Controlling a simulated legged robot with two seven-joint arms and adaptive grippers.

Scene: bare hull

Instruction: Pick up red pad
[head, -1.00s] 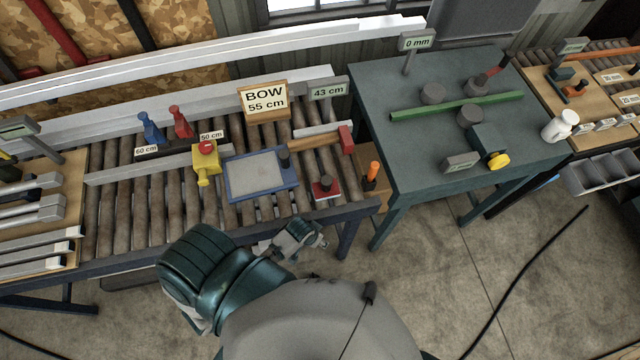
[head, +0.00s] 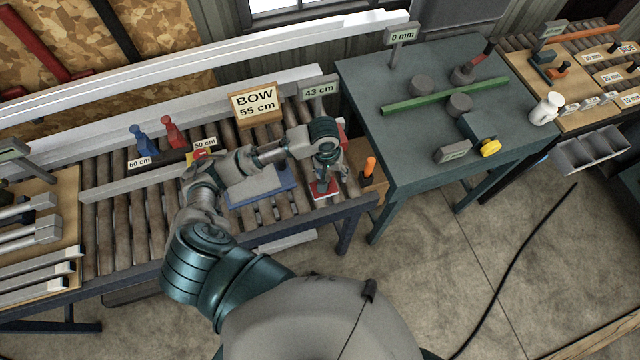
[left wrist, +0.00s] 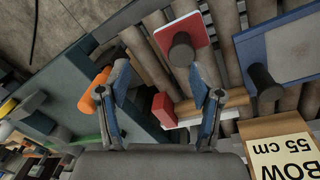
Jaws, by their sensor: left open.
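The red pad (head: 317,190) is a small flat red plate with a pale edge and a dark round knob. It lies at the front right of the roller table, partly hidden by my gripper in the head view. In the left wrist view the red pad (left wrist: 200,30) shows whole, beyond and a little right of the fingertips. My left gripper (head: 327,178) points down over the pad. In the left wrist view my left gripper (left wrist: 158,78) is open, with nothing between its fingers. My right gripper is not in view.
A blue-framed plate (head: 262,192) with a dark knob (left wrist: 262,78) lies beside the pad. An orange-handled tool (head: 370,166) stands right of it. A red block (left wrist: 163,107) and the BOW sign (head: 256,104) are behind. The green table (head: 400,150) stands to the right.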

